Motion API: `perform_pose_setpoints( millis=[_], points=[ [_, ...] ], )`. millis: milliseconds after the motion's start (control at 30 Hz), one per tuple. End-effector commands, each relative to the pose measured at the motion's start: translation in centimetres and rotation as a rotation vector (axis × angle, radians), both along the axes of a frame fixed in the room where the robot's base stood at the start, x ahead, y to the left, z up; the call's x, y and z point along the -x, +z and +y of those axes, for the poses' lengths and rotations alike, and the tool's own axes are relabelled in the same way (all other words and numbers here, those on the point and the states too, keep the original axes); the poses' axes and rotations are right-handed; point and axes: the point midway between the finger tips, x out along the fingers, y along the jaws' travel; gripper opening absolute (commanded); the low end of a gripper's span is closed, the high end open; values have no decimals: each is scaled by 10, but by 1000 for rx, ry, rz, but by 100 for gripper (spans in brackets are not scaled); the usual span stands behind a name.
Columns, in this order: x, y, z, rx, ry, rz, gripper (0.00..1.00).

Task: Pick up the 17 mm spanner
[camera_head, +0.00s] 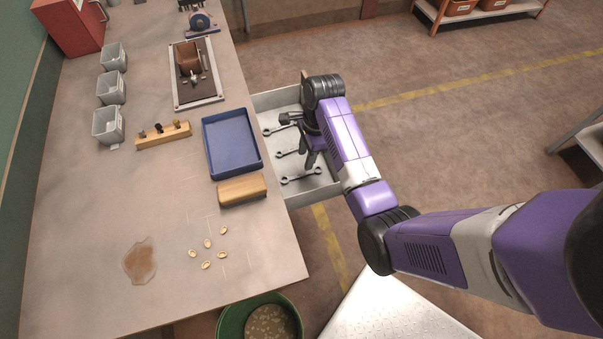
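An open drawer (322,189) sticks out from the right side of the workbench. Three spanners show in it: a far one (277,129), a middle one (287,154) and a near one (300,177). No size marks can be read, so I cannot tell which is the 17 mm spanner. My gripper (311,160) points down over the drawer, by the right ends of the middle and near spanners. My arm hides part of the drawer. The fingers are dark and small, and I cannot tell whether they are apart or touch a spanner.
On the workbench (180,220) beside the drawer are a blue tray (239,174) and a wooden block (241,189). Several nuts (207,244) lie near a brown stain (140,261). Grey bins (108,124) stand at the left. A green bucket (232,322) stands below the bench's near edge.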

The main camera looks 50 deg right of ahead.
Motion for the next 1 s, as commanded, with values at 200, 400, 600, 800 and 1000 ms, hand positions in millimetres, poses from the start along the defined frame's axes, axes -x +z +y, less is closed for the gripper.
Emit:
perform_pose_setpoints(
  millis=[200, 400, 600, 800, 1000],
  points=[
    [0, -22, 4, -4, -4, 6, 40],
    [0, -43, 9, -4, -4, 8, 40],
    [-2, -70, 13, -2, -2, 5, 40],
    [-3, -76, 13, 0, -2, 2, 40],
    [-3, -75, 13, -1, -2, 3, 24]
  ],
)
